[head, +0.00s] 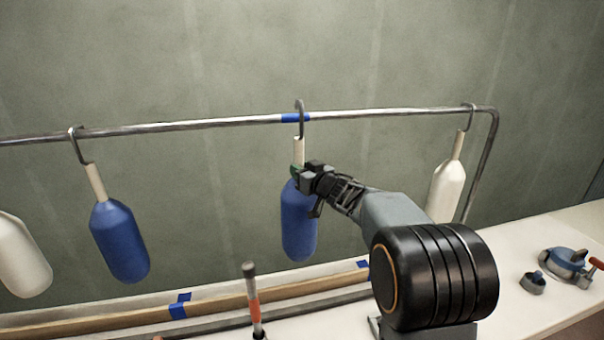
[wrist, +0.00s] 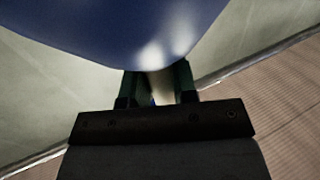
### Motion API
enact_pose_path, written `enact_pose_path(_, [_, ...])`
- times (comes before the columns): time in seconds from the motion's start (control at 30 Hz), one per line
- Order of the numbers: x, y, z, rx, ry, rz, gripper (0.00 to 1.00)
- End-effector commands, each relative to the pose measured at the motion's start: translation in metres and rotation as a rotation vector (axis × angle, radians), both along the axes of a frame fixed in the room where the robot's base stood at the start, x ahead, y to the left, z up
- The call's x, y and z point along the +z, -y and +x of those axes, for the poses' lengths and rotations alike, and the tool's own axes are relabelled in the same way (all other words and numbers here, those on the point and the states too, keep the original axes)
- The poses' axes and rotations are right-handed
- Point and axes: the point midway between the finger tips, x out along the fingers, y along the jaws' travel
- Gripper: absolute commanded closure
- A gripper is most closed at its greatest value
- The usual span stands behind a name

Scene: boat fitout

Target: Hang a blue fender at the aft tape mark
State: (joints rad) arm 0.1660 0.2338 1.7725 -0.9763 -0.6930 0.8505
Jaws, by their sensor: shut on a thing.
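My gripper (head: 303,172) is shut on the pale neck (head: 299,152) of a blue fender (head: 298,225), which hangs upright below it. In the wrist view the fender's blue body (wrist: 130,25) fills the top and the neck (wrist: 160,85) lies between my fingers. The fender's grey hook (head: 300,104) rises above the rail at the blue tape mark (head: 290,118). I cannot tell whether the hook bears on the rail or is just in front of it. Only one tape mark shows on the rail.
The metal rail (head: 200,125) also carries another blue fender (head: 119,240) and a white fender (head: 447,190). Another white fender (head: 20,257) is cut off at the left. Below are a taped wooden strip (head: 225,304), an orange-and-grey tool (head: 253,300) and deck fittings (head: 563,262).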

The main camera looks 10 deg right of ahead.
Motion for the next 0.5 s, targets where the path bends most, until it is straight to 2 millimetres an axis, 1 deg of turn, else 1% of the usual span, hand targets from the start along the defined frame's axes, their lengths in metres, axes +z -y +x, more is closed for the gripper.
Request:
enact_pose_path(0.03, [0.003, 0.0, 0.004, 0.001, 0.004, 0.001, 1.0])
enact_pose_path(0.5, [0.003, -0.001, 0.042, 0.001, 0.004, 0.0, 1.0])
